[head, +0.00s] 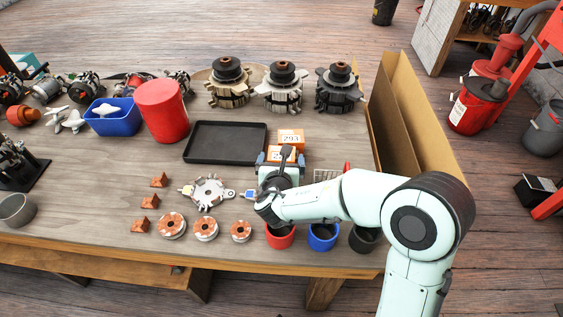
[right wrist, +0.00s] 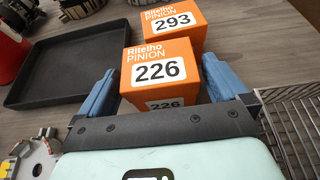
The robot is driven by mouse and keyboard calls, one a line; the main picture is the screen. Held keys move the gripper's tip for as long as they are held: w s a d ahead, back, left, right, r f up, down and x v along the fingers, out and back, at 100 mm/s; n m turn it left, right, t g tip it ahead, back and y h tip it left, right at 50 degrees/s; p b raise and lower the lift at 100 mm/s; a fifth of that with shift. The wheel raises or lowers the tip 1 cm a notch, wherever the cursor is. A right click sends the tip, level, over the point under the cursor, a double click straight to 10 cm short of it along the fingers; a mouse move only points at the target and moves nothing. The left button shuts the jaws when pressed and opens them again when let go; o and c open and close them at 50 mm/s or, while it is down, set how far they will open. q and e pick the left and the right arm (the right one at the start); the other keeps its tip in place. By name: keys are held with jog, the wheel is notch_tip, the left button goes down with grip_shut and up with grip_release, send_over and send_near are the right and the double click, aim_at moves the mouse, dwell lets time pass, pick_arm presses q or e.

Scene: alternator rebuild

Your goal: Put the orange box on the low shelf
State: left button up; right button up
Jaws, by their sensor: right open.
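Two orange boxes stand on the table, one behind the other. The nearer box, marked 226 (right wrist: 158,68), also shows in the head view (head: 281,153). The farther box, marked 293 (right wrist: 171,28), also shows in the head view (head: 291,136). My right gripper (head: 282,159) is open, its blue fingers on either side of the 226 box; small gaps show in the right wrist view (right wrist: 160,82). The 226 box's lower front is partly hidden by my gripper. A low wooden board (head: 95,264) runs under the table's front edge. My left gripper is out of view.
A black tray (head: 225,157) lies left of the boxes. A wire basket (right wrist: 291,125) is close on the right, with a tall cardboard piece (head: 405,115) beyond. Red (head: 280,241) and blue (head: 322,243) cups stand below my right arm. Copper-wound parts (head: 205,228) lie left.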

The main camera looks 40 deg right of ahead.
jog(key=shift+w+d+f, duration=0.25)
jog(key=shift+w+d, duration=0.1)
jog(key=shift+w, duration=0.05)
jog(key=shift+r, duration=0.1)
jog(key=c, duration=1.1)
